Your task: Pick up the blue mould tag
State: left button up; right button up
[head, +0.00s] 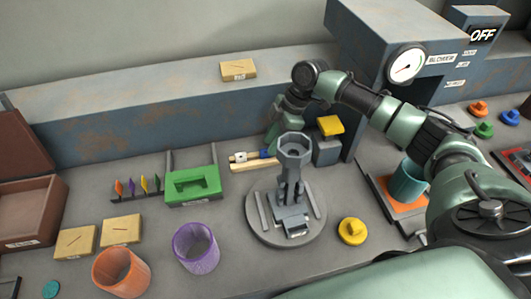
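A blue knob-shaped piece (510,117) stands on the bench at the far right, beside an orange one (478,108) and a green one (484,129); I cannot tell if it is the mould tag. A small blue item (265,153) also lies by a wooden strip (254,164) behind the grey turntable. My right arm reaches in from the right, and its gripper (275,141) points down close to that small blue item. The grey hexagonal funnel partly hides this gripper, so its fingers are unclear. My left gripper is not in view.
The grey funnel stand (294,150) rises from a round turntable (258,232). A yellow knob piece (352,231) lies to its right. A green mould (192,185), a rack of coloured tags (137,197), an orange cup (121,271) and a purple cup (195,248) stand left.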

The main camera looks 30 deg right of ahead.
aim_at(265, 154)
jog(key=x, duration=0.3)
jog(key=shift+w+a, duration=0.1)
grip_shut()
